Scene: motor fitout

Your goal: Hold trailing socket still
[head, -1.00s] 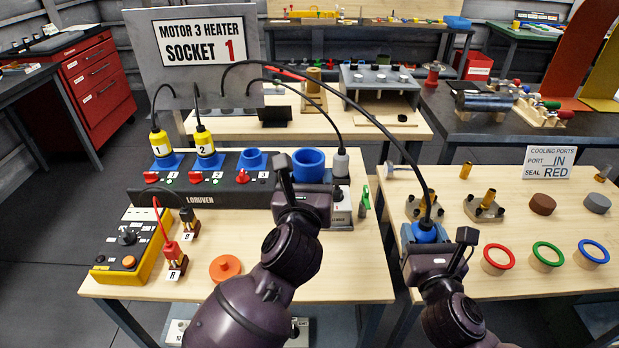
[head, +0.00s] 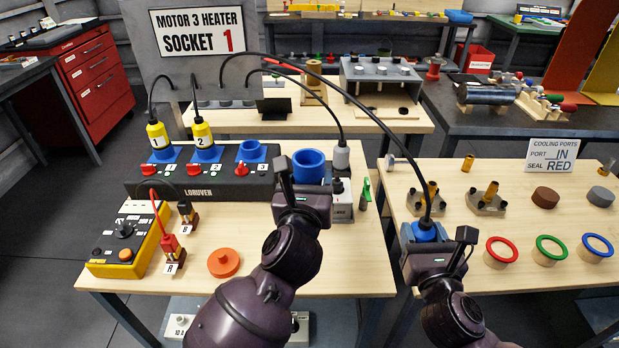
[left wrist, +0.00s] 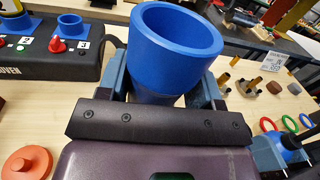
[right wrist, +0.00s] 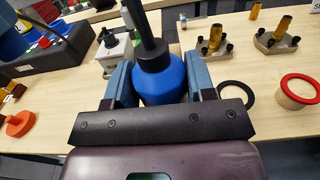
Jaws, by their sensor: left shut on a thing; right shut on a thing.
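A blue trailing socket (head: 309,163), an open-topped round cup, is in my left gripper (head: 300,185). In the left wrist view the socket (left wrist: 174,45) sits upright between the two fingers, its open mouth facing up and empty. My right gripper (head: 426,245) is shut on a blue plug (head: 425,231) with a black cable rising from its top. In the right wrist view the plug (right wrist: 160,80) stands between the fingers, with its black neck upward.
A panel (head: 255,187) with blue sockets stands left of my left gripper; yellow plugs 1 and 2 (head: 158,138) sit in two of them. A sign (head: 202,38) reads Motor 3 Heater Socket 1. An orange knob (head: 223,262) lies in front. Coloured rings (head: 501,251) stand at right.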

